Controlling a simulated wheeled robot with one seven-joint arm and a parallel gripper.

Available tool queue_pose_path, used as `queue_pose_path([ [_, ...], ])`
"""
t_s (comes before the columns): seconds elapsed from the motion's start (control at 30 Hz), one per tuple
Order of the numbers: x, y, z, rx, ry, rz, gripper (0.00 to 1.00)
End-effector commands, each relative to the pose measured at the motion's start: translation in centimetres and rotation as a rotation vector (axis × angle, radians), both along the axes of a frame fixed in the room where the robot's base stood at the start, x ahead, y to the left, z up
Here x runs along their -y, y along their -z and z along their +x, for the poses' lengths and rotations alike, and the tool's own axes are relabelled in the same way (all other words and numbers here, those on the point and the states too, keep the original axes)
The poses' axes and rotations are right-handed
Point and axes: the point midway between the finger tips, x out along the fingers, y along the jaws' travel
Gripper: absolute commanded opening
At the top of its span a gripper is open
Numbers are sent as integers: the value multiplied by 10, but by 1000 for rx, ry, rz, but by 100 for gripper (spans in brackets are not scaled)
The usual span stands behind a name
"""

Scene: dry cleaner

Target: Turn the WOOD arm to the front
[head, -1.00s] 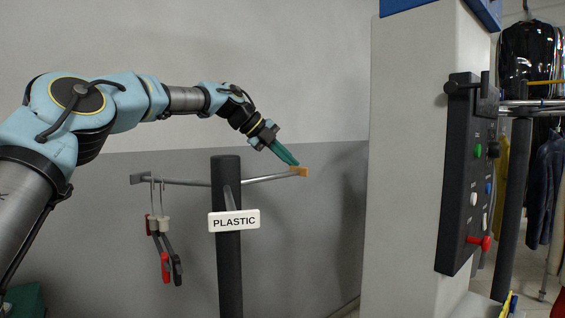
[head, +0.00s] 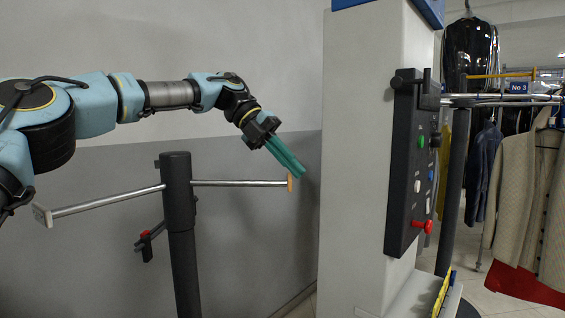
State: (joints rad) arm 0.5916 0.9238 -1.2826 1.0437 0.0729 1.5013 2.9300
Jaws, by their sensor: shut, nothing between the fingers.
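A dark upright post (head: 181,230) carries several metal arms. One arm (head: 235,183) reaches right and ends in an orange cap (head: 290,182). Another arm (head: 108,201) reaches to the front left and ends in a pale cap (head: 42,215). Dark and red clips (head: 147,241) hang behind the post, left of it, partly hidden. No WOOD or PLASTIC sign is readable now. My gripper (head: 301,173) has green fingers, shut and empty, pointing down to the right. Its tips are beside the orange cap; I cannot tell whether they touch.
A pale column (head: 372,150) with a black control panel (head: 408,165) of coloured buttons and a red lever (head: 423,226) stands close right of my gripper. Garments (head: 530,205) hang on rails at the far right. A grey wall is behind the post.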

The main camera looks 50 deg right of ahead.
Motion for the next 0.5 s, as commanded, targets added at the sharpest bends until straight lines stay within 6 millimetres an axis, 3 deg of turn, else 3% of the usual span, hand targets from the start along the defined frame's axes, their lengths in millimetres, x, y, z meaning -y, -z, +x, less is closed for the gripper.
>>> queue_pose_path([
  [0.2, -36, 4, -31, -2, 205, 0, 0],
  [0.5, -85, 4, -56, -2, 447, 0, 0],
])
